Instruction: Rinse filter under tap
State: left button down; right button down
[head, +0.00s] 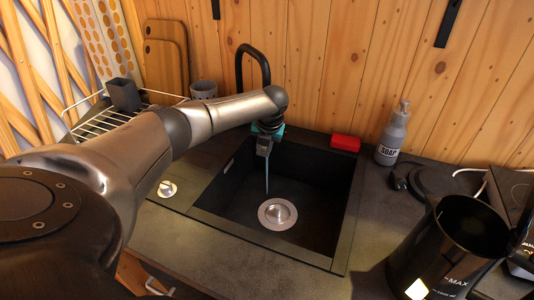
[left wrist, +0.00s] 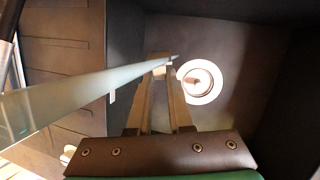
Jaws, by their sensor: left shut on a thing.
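My left gripper (head: 264,150) points down over the black sink (head: 325,185), below the black tap (head: 252,60). In the left wrist view its fingers (left wrist: 160,72) close together on a small pale thing, which I take to be the filter (left wrist: 160,70); most of it is hidden. A thin stream of water (head: 267,178) drops beside the fingertips toward the sink floor. In the left wrist view the stream (left wrist: 85,93) crosses to the fingertips; I cannot tell whether it touches the filter. The tap's spout end is hidden behind my arm. My right gripper is out of view.
A round metal drain (head: 277,213) lies in the sink floor. A red sponge (head: 345,143) and a grey soap bottle (head: 393,135) stand behind the sink's right side. A black kettle (head: 460,245) is at the right front. A dish rack (head: 100,122) is at the left.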

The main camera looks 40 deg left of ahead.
pick_arm(q)
jog(key=shift+w+d+p, duration=0.2)
jog(key=shift+d+p, duration=0.25)
jog(key=shift+d, duration=0.1)
jog(key=shift+s+a, duration=0.1)
jog(key=shift+a, duration=0.3)
jog(key=shift+s+a, duration=0.1)
jog(key=shift+a, duration=0.1)
jog(key=shift+d+p, duration=0.25)
jog(key=shift+p, duration=0.15)
jog(key=shift+w+d, duration=0.2)
jog(key=shift+d, duration=0.15)
dwell(0.4)
jog(key=s+d+r+p, duration=0.3)
jog(key=s+d+p, duration=0.3)
jog(key=p, duration=0.8)
jog(key=shift+s+d, duration=0.15)
jog(key=shift+s, duration=0.1)
dwell(0.4)
